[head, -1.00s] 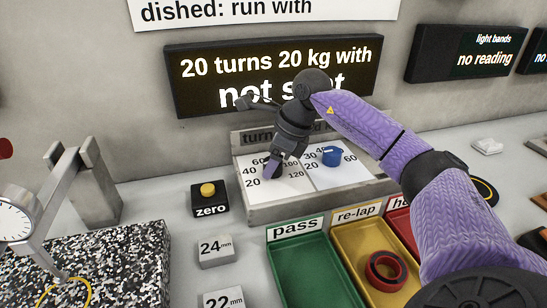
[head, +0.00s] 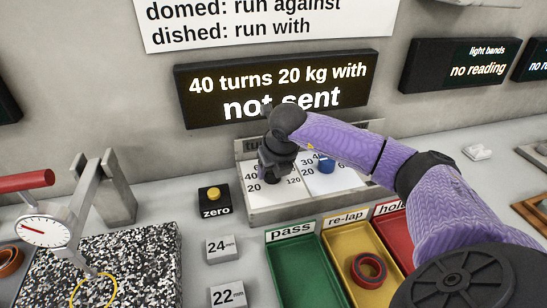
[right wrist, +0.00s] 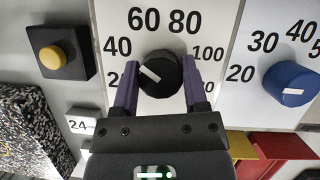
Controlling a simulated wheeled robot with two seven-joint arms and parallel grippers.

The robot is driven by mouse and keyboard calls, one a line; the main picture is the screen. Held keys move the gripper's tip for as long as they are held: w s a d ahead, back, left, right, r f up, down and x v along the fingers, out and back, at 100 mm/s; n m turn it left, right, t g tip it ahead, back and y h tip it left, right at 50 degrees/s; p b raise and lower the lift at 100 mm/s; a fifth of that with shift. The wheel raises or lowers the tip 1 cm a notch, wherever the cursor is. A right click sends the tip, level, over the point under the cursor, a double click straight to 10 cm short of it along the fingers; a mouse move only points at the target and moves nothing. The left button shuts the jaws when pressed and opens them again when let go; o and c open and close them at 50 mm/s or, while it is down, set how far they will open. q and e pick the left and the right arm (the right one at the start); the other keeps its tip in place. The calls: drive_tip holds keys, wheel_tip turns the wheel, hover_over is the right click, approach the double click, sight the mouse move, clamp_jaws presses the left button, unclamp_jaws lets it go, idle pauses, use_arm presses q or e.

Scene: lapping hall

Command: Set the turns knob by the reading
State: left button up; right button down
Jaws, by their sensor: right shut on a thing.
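The black turns knob (right wrist: 168,84) sits on a white dial marked 20 to 120. In the right wrist view its white line points up and left, towards 40. My right gripper (right wrist: 160,78) is shut on the knob, one purple finger on each side. In the head view the gripper (head: 277,168) hides the knob. The wall display (head: 278,88) reads "40 turns 20 kg with" and "not sent". The dial gauge (head: 45,226) stands at the left with a red needle; its figures are too small to read. My left gripper is not in view.
A blue knob (head: 326,166) is right of the turns knob. A yellow zero button (head: 213,193) is to the left. Green pass (head: 291,260), yellow re-lap (head: 340,245) and red hold (head: 396,235) trays lie in front. A red ring (head: 368,271) lies in re-lap.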

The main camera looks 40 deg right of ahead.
drive_tip(key=m+h+p, duration=0.1)
drive_tip(key=m, duration=0.1)
drive_tip(key=shift+r+m, duration=0.15)
drive_tip(key=shift+m, duration=0.15)
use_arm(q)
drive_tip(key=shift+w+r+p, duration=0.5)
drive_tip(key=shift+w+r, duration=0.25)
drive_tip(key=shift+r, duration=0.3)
use_arm(e)
drive_tip(key=shift+m+g+h, duration=0.5)
drive_tip(key=shift+m+g, duration=0.1)
drive_tip(key=shift+m, duration=1.1)
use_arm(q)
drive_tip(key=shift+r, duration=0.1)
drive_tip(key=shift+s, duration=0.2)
use_arm(e)
drive_tip(key=shift+c, duration=0.5)
unclamp_jaws()
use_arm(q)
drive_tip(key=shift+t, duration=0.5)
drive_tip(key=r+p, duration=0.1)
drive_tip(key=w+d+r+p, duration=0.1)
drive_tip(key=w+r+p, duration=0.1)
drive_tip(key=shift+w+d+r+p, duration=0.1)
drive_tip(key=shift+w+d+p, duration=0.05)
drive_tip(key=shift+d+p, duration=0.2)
use_arm(e)
drive_tip(key=v, duration=0.9)
drive_tip(key=shift+r, duration=0.3)
